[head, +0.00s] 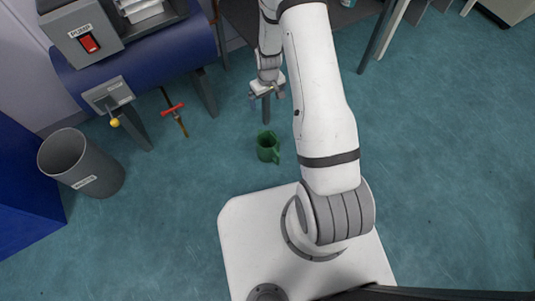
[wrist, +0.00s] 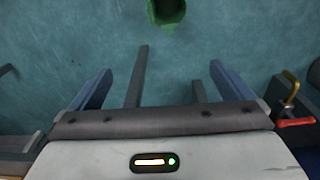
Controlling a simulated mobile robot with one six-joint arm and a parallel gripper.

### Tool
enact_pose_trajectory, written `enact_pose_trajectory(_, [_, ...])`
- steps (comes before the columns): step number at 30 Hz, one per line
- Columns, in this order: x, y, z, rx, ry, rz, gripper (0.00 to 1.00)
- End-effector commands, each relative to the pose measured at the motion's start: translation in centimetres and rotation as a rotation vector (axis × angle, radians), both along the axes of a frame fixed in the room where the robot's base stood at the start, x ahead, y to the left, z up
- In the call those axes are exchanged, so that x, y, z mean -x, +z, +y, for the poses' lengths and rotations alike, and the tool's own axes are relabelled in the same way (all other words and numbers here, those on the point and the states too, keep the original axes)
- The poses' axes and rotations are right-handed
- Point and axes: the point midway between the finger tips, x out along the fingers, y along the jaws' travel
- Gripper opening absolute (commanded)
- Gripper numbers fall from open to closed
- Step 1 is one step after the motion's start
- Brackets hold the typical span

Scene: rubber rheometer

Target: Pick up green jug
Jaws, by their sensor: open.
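The green jug (head: 267,147) stands on the teal floor in front of my white base in the head view. In the wrist view the green jug (wrist: 168,12) shows at the top edge, partly cut off, beyond my fingertips. My gripper (head: 267,94) is open and empty, apart from the jug. Its two blue fingers stand wide apart in the wrist view (wrist: 158,88), with floor and a dark bar visible between them.
A grey bin (head: 83,163) stands on the floor at left. A dark table (head: 345,15) is behind my arm. The floor on the right is clear.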

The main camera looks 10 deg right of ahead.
Motion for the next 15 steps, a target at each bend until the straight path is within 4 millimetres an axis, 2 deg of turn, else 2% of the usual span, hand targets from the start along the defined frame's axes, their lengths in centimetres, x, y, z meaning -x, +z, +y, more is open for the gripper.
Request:
enact_pose_trajectory(1, [0.4, -5.2, 0.0, 0.0, 0.012, 0.018, 1.0])
enact_pose_trajectory(3, [0.9, -10.0, 0.0, 0.0, 0.029, 0.028, 1.0])
enact_pose_trajectory(6, [1.7, -15.5, 0.0, 0.001, 0.052, 0.039, 1.0])
enact_pose_trajectory(9, [2.6, -19.5, -0.1, 0.001, 0.068, 0.046, 1.0])
enact_pose_trajectory(12, [3.1, -21.7, -0.1, 0.001, 0.078, 0.049, 1.0])
enact_pose_trajectory(15, [3.4, -23.1, 0.0, 0.002, 0.082, 0.05, 1.0])
